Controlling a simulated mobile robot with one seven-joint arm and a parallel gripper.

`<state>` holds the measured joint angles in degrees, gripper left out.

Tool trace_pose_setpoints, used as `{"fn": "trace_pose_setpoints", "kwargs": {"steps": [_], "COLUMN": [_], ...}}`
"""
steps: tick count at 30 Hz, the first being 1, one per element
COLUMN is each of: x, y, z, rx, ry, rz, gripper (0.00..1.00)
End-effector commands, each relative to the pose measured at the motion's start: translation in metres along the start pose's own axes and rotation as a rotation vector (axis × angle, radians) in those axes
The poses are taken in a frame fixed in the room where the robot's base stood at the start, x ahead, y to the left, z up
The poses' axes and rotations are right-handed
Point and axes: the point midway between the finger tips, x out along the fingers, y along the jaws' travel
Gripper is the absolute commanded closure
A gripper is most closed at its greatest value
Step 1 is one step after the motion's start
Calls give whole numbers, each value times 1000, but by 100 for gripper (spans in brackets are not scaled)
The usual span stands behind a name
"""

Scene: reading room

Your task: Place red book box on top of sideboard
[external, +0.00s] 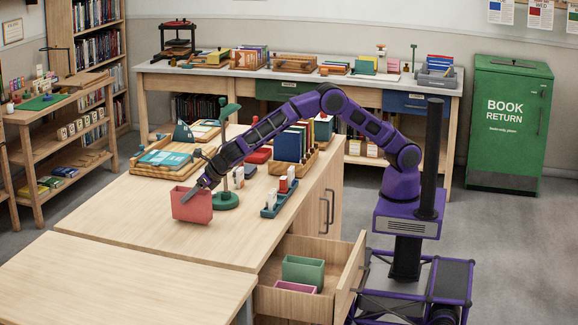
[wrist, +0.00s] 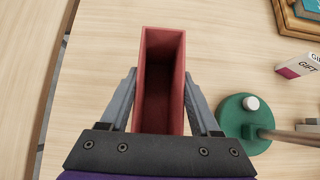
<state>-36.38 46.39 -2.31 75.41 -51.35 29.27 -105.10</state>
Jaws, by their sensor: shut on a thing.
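The red book box (external: 190,208) is an open-topped box over the wooden sideboard (external: 120,215), near its left edge. In the wrist view the box (wrist: 160,118) sits between the two grey fingers with its open end facing the camera and its inside empty. My gripper (external: 203,186) is shut on the box, one finger against each long side; it also shows in the wrist view (wrist: 160,90). The box is upright, at or very close to the sideboard top; I cannot tell whether its base touches.
A green lamp (external: 225,200) stands just right of the box. A book rack (external: 290,150), trays and a small teal holder (external: 280,198) occupy the back and right. An open drawer (external: 300,305) holds green and pink boxes. The sideboard's front left is clear.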

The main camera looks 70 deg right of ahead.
Motion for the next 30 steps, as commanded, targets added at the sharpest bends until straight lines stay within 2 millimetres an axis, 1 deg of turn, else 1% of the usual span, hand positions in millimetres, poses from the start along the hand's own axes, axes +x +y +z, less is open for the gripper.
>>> {"fn": "trace_pose_setpoints", "kwargs": {"steps": [1,3,10,14,15,17,18,20,27,30], "x": [8,11,11,14,14,14,14,14,13,11], "y": [1,1,0,0,0,0,0,0,0,0], "z": [-8,-11,-11,-13,-14,-13,-14,-14,-13,-10], "rx": [-3,-1,0,-1,-1,-1,-1,-1,-1,0], "ry": [1,-1,-2,-1,-1,-1,-1,-1,-1,-1], "rz": [0,1,1,1,1,1,1,1,1,1], "gripper": [100,100,100,100,35,24,17,7,7,7]}}
